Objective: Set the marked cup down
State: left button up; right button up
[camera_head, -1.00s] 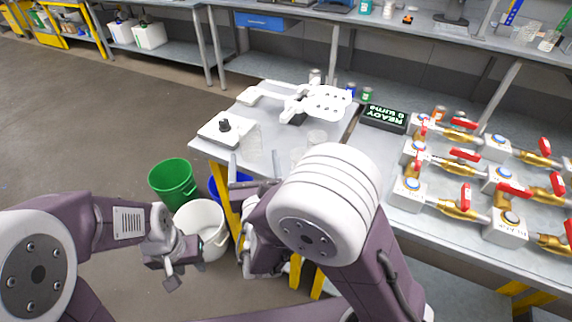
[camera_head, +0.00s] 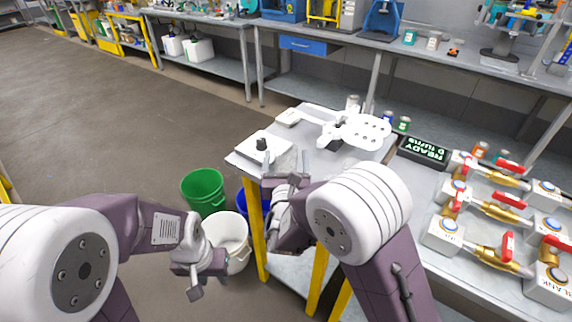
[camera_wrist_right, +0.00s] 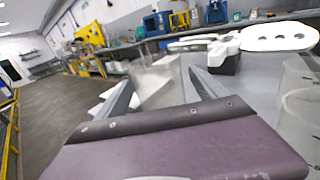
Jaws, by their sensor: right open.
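A clear cup (camera_wrist_right: 155,87), blurred, shows between the fingers of my right gripper (camera_wrist_right: 160,77) in the right wrist view. It seems to stand on the small grey table. Its marking cannot be made out. In the head view my right gripper (camera_head: 287,168) is open at the table's front left, and the cup there is faint and mostly hidden. A second clear cup (camera_wrist_right: 300,100) is at the right edge of the wrist view. My left gripper (camera_head: 195,280) hangs low at the left, away from the table; its jaw opening is unclear.
The small table (camera_head: 350,158) also bears a white block with a black knob (camera_head: 262,145) and a white perforated paddle (camera_head: 355,130). A "READY" sign (camera_head: 424,151) and brass valves with red handles are at the right. Green (camera_head: 203,188) and white (camera_head: 228,240) buckets stand on the floor.

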aim_at(287, 145)
jog(key=shift+s, duration=0.1)
jog(key=c, duration=1.5)
notch_tip(287, 145, up, 5)
jog(key=shift+d+f+p, duration=0.1)
jog(key=shift+p, duration=0.45)
jog(key=shift+c, duration=0.2)
jog(key=s+d+r, duration=0.6)
jog(key=d, duration=0.4)
jog(key=shift+r, duration=0.15)
